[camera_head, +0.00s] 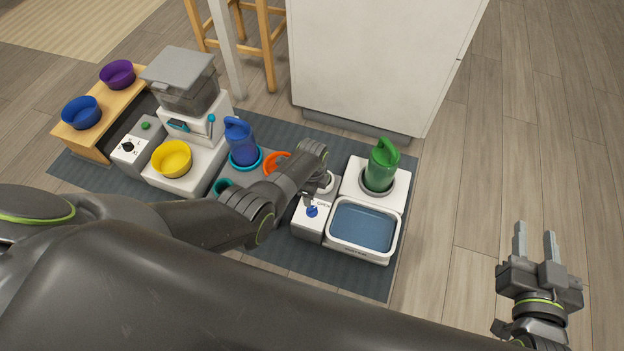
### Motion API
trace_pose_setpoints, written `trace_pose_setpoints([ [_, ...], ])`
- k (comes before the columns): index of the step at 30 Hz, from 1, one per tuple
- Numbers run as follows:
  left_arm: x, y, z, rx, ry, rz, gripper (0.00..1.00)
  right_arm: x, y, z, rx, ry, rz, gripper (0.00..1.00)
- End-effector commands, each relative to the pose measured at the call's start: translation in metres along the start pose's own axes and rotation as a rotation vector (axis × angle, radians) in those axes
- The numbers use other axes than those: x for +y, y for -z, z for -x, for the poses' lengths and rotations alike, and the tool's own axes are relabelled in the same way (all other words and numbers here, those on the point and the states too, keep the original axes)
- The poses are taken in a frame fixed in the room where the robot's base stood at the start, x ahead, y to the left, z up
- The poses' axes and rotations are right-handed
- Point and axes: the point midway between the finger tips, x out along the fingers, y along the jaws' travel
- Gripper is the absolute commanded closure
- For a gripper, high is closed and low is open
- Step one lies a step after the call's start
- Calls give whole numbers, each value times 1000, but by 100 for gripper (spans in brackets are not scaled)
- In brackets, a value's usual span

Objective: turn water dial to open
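The blue water dial (312,212) sits on the front white box (308,228) of the water station, beside dark lettering that seems to read OPEN. A basin of blue water (362,228) is to its right, with a green bottle (383,168) standing in a white base behind it. My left gripper (308,195) is just above and behind the dial, pointing down. Its fingers are small and partly hidden by its own body, so I cannot tell their opening or whether they touch the dial. My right gripper (535,243) is open and empty, far to the right over the floor.
A blue bottle (240,143), an orange piece (277,162), a yellow bowl (172,158) and a feeder (185,80) stand left of my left gripper. Blue (81,113) and purple (117,74) bowls sit on a wooden stand. A white cabinet (380,55) is behind. The right floor is clear.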

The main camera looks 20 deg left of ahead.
Motion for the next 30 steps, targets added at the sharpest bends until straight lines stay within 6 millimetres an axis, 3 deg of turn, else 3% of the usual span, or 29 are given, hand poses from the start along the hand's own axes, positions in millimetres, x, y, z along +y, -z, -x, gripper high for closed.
trace_pose_setpoints([
  [14,1,0,19,0,-1,0,42,-8,-81,32,-466,38,-70,64],
  [30,0,0,49,0,-1,0,42,-21,-153,102,-973,88,-125,64],
])
